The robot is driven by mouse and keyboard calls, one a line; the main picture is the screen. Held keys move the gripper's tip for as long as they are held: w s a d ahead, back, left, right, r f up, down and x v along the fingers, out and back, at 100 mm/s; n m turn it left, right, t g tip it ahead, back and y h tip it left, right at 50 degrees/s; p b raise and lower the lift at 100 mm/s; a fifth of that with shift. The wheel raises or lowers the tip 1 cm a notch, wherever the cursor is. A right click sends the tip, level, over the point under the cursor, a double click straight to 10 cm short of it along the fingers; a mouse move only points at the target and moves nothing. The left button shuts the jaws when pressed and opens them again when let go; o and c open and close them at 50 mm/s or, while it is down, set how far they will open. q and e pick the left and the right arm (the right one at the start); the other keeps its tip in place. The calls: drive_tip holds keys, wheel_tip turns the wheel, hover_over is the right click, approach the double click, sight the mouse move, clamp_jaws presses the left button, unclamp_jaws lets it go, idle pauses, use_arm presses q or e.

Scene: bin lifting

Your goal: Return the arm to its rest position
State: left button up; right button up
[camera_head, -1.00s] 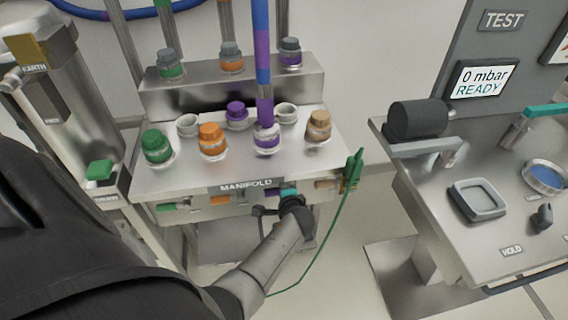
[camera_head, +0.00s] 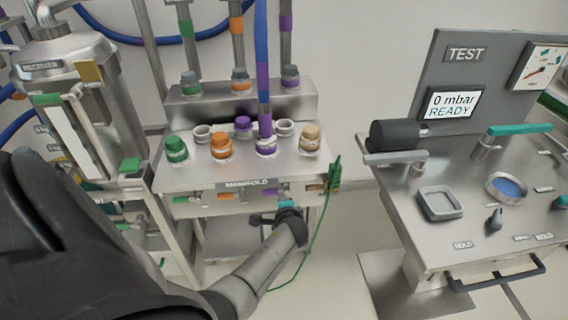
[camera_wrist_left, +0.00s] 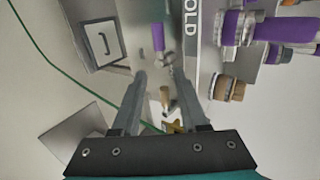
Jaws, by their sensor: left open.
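My left arm comes in from the lower left of the head view. Its gripper (camera_head: 264,218) is low, just in front of the manifold bench (camera_head: 190,206). In the left wrist view the gripper's two fingers (camera_wrist_left: 160,78) are spread apart with nothing gripped. A small tan handle (camera_wrist_left: 164,96) shows in the gap between them, seemingly beyond the fingers. Whether the fingers touch the bench front cannot be told. My right gripper is not in view.
Capped ports stand on the bench, including a green cap (camera_head: 176,147), an orange cap (camera_head: 221,146) and a tan cap (camera_head: 311,139). A blue and purple hose (camera_head: 262,70) rises from one port. A green cable (camera_head: 316,235) hangs beside my forearm. The test station (camera_head: 455,215) stands right.

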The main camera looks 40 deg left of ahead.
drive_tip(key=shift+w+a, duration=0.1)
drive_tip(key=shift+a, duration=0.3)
use_arm(q)
drive_tip(key=shift+f, duration=0.1)
drive_tip(key=s+d+f+g+h+b, duration=0.1)
drive_tip(key=s+d+f+h, duration=0.2)
drive_tip(key=f, duration=0.4)
drive_tip(key=s+d+f+b, duration=0.1)
drive_tip(key=s+d+f, duration=0.2)
drive_tip(key=s+f, duration=0.25)
drive_tip(key=s+d+f+n+g+h+b, duration=0.1)
drive_tip(key=s+d+f+n, duration=0.1)
drive_tip(key=s+d+f, duration=0.2)
drive_tip(key=s+d+f+n+g+h+b, duration=0.2)
drive_tip(key=s+d+f, duration=0.3)
drive_tip(key=s, duration=1.2)
drive_tip(key=s+d+f+n+g+h+b, duration=0.2)
drive_tip(key=s+d+f, duration=0.3)
drive_tip(key=s+f, duration=0.6)
drive_tip(key=shift+s+f, duration=0.2)
drive_tip(key=shift+f, duration=0.1)
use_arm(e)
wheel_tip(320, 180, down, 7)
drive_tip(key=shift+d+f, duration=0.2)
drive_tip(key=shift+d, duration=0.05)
